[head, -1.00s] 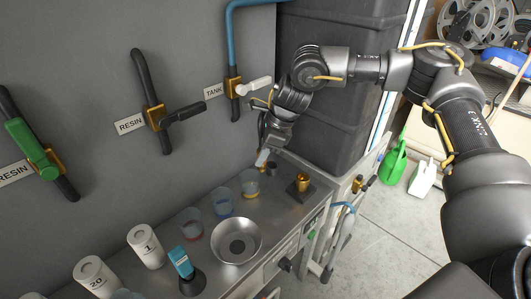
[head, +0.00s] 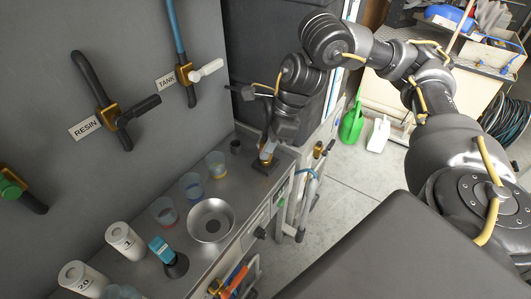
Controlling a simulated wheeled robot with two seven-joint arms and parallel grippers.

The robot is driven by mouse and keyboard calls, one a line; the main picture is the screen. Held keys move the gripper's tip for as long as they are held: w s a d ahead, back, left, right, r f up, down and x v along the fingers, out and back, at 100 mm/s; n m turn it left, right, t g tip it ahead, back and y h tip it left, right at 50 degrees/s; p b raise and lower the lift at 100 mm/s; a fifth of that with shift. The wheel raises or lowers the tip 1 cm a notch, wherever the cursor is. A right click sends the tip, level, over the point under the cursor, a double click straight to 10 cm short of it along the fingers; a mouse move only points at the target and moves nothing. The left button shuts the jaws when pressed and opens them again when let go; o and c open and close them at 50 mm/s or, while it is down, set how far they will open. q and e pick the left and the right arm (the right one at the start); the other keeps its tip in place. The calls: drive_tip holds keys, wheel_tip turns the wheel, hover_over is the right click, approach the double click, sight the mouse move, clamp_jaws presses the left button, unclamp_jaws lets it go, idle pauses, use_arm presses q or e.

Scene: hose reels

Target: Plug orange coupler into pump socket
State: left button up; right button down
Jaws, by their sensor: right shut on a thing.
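My right gripper (head: 268,150) is low over the right end of the steel bench, at a small dark square base (head: 264,167). It is shut on the brass fitting that stands on this base; the gripper hides most of the fitting. My left gripper is not in view.
Several cups stand left of my gripper, the nearest with yellow contents (head: 216,165). A steel bowl (head: 211,220), white jars (head: 126,241) and a blue-topped tool (head: 168,256) are on the bench. Valves labelled RESIN (head: 115,117) and TANK (head: 188,74) are on the wall.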

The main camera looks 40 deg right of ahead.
drive_tip(key=shift+s+d, duration=0.25)
drive_tip(key=shift+s, duration=0.05)
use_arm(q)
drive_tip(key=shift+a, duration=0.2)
use_arm(e)
drive_tip(key=shift+w+d, duration=0.1)
drive_tip(key=shift+w+d+f+p, duration=0.1)
drive_tip(key=shift+w+d+f, duration=1.2)
drive_tip(key=shift+w+f, duration=0.75)
drive_tip(key=shift+w+d+f+p, duration=0.1)
drive_tip(key=shift+w+d+f, duration=1.2)
drive_tip(key=shift+w+f, duration=0.75)
drive_tip(key=shift+w+d+f+p, duration=0.1)
drive_tip(key=shift+w+d+f, duration=1.4)
drive_tip(key=shift+f, duration=0.9)
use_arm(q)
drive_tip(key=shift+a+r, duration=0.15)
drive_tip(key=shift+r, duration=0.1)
use_arm(e)
drive_tip(key=shift+w+a, duration=0.15)
drive_tip(key=shift+a, duration=0.1)
